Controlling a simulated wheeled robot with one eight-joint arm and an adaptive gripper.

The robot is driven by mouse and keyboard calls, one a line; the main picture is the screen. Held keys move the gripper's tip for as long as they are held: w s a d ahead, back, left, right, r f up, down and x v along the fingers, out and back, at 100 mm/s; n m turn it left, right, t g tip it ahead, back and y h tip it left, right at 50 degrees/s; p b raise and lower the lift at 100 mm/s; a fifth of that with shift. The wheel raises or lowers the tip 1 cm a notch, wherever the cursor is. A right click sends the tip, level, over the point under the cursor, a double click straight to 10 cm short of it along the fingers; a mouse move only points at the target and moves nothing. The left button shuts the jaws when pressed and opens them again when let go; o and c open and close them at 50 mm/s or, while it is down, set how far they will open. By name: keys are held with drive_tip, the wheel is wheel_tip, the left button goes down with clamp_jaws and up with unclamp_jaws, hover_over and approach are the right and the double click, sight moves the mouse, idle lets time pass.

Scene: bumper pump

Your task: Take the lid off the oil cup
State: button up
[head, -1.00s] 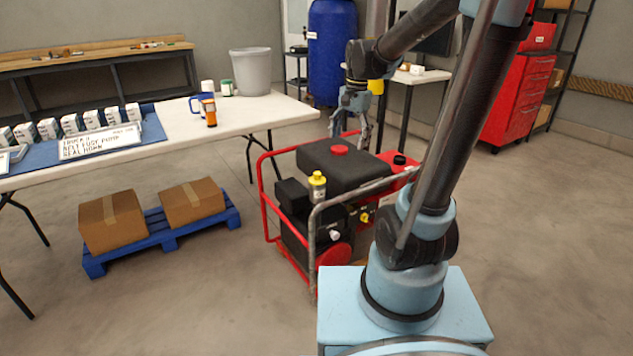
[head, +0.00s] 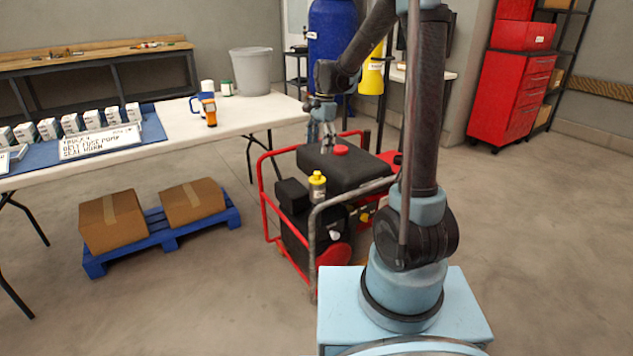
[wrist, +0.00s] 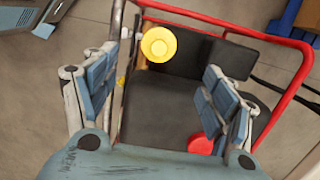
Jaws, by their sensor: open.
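The oil cup (head: 317,188) is a small clear cup standing upright at the front left of the red-framed pump machine (head: 330,205). Its yellow lid (head: 317,176) is on top. In the wrist view the yellow lid (wrist: 158,45) shows from above, at top centre, and hides most of the cup. My gripper (head: 321,140) is open and empty, above the far side of the black tank and apart from the cup. In the wrist view my gripper's fingers (wrist: 158,88) are spread wide, with the lid beyond them and toward the left finger.
A red cap (head: 341,150) sits on the black tank (head: 345,168). The machine's red tube frame (head: 264,190) and a grey pipe (head: 312,235) stand close to the cup. A white table (head: 255,115) is to the left. A blue pallet (head: 165,235) with boxes lies on the floor.

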sight(318, 173)
drive_tip(key=f, duration=0.7)
drive_tip(key=shift+s+a+f, duration=0.25)
drive_tip(key=shift+a, duration=0.15)
drive_tip(key=shift+f, duration=2.65)
drive_tip(key=shift+s, duration=0.1)
drive_tip(key=c, duration=1)
drive_tip(key=shift+o, duration=0.2)
